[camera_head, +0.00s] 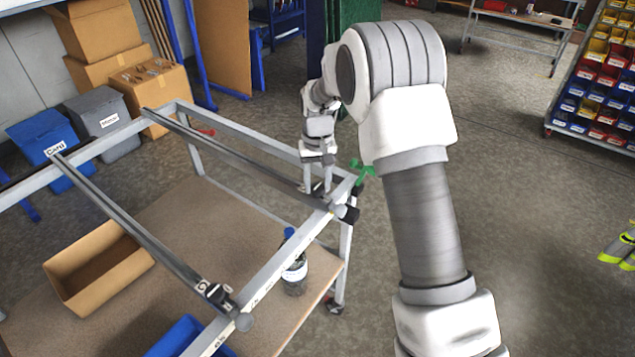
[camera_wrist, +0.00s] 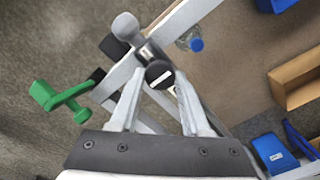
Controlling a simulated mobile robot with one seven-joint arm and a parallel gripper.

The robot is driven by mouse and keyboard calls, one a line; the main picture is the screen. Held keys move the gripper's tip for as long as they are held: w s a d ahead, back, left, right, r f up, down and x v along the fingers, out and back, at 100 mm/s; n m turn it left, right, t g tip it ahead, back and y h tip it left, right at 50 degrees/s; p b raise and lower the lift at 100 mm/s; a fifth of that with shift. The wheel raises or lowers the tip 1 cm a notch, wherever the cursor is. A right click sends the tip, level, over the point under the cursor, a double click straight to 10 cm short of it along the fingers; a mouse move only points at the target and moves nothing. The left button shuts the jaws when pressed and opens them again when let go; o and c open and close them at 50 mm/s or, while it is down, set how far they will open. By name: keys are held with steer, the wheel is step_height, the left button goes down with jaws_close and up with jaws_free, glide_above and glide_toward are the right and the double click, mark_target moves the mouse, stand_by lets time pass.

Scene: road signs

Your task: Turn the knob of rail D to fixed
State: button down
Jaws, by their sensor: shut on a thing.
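A round black knob (camera_wrist: 159,74) with a white line across it sits between my fingertips in the wrist view. It is on the end of a dark rail of the grey frame. My gripper (camera_wrist: 160,80) is shut on this knob from above. In the head view, my gripper (camera_head: 318,190) reaches down to the right end of the far rail (camera_head: 240,155), and the knob is hidden there. A grey rounded end piece (camera_wrist: 126,25) stands beside the knob in the wrist view. I cannot read a rail letter or the knob's setting.
A green handle (camera_head: 362,172) sticks out beside my gripper, and also shows in the wrist view (camera_wrist: 60,98). A second rail (camera_head: 140,230) crosses the frame nearer. A bottle (camera_head: 294,265), an open cardboard box (camera_head: 95,270) and a blue bin (camera_head: 185,340) are on the lower shelf.

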mark_target(318, 186)
steer(key=shift+c, duration=1.8)
jaws_free()
step_height(318, 186, up, 18)
steer(key=shift+f, duration=0.25)
steer(key=shift+r, duration=0.1)
